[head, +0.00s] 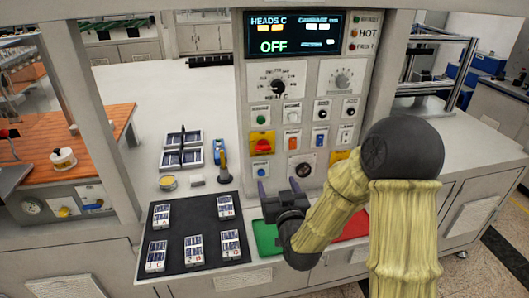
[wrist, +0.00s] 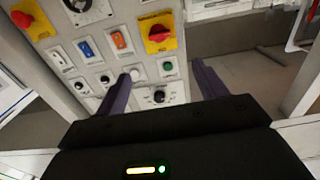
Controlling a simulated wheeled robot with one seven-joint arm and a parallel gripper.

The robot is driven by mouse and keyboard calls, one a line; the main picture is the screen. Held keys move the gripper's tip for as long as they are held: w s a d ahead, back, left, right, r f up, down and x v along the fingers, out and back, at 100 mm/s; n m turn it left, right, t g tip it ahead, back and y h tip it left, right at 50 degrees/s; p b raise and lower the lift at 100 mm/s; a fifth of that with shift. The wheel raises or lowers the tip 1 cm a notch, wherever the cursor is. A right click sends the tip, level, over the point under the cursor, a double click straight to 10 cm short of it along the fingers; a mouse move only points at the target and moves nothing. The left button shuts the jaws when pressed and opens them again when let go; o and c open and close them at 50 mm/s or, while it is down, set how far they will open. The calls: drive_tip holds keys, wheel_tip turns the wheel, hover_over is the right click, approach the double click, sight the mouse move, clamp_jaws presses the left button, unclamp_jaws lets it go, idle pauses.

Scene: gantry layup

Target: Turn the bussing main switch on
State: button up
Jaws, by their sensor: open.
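A red rotary switch on a yellow plate (head: 263,145) is on the left side of the upright control panel; I take it for the main switch, its label being unreadable. It also shows in the wrist view (wrist: 157,33), where the panel looks upside down. Its handle looks roughly crosswise in the head view. The display (head: 294,34) above reads OFF under a heads heading. My gripper (head: 280,188) is open and empty, in front of the panel's lower part, below the switch in the head view. Its two fingers (wrist: 162,84) stand apart in the wrist view, touching nothing I can make out.
Rocker switches, buttons and dials (head: 278,85) crowd the panel. A red mushroom button on yellow (wrist: 22,18) is nearby. A black mat (head: 175,230) with several small labelled packs lies left of my gripper. A yellow-handled tool (head: 223,165) stands behind it. Frame posts flank the bench.

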sight(264, 149)
drive_tip(key=p+x, duration=0.6)
drive_tip(key=x, duration=0.9)
drive_tip(key=shift+w+a, duration=0.1)
drive_tip(key=shift+w, duration=0.25)
drive_tip(key=shift+x, duration=0.75)
drive_tip(key=shift+c, duration=0.4)
drive_tip(key=c, duration=0.9)
